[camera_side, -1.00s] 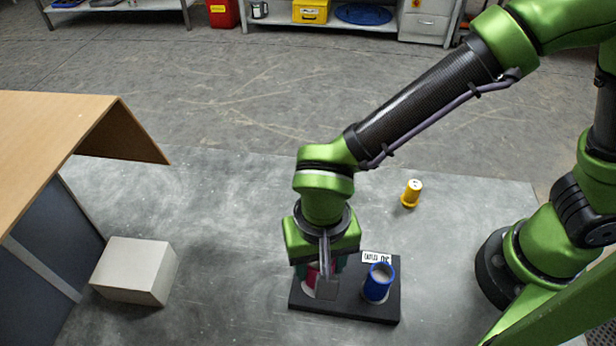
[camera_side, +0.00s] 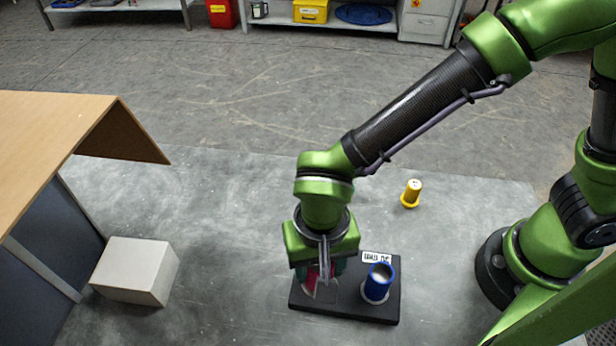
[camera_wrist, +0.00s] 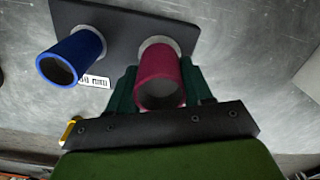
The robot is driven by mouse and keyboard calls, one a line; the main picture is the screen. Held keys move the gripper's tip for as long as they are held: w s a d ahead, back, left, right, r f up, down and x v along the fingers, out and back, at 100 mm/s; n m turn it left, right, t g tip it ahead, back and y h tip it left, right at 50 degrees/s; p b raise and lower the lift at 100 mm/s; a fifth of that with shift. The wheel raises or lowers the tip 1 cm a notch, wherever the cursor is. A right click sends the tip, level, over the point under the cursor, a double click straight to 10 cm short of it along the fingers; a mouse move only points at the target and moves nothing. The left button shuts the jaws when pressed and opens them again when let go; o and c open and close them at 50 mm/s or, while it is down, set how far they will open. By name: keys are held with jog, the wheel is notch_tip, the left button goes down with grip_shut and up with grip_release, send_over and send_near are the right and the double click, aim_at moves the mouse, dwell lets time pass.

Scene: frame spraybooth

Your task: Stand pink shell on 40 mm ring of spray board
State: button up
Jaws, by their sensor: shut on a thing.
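The pink shell (camera_wrist: 162,80) is a dark pink, open-ended cylinder. In the wrist view it is between the two green fingers of my gripper (camera_wrist: 161,92), which is shut on it. Its far end meets a pale ring on the dark spray board (camera_wrist: 116,20); I cannot tell whether it is fully seated. In the side view the shell (camera_side: 313,277) is mostly hidden below my gripper (camera_side: 320,268), over the left part of the board (camera_side: 340,309). A blue shell (camera_side: 378,280) stands on the board's right ring, beside a white label.
A yellow flanged piece (camera_side: 411,194) stands on the grey table behind the board. A pale block (camera_side: 135,270) lies at the left, near a wooden-topped booth (camera_side: 60,130). The table between block and board is clear.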

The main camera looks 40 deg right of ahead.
aim_at(319, 267)
jog(key=shift+f, duration=0.45)
jog(key=o, duration=1.3)
notch_tip(319, 267, up, 17)
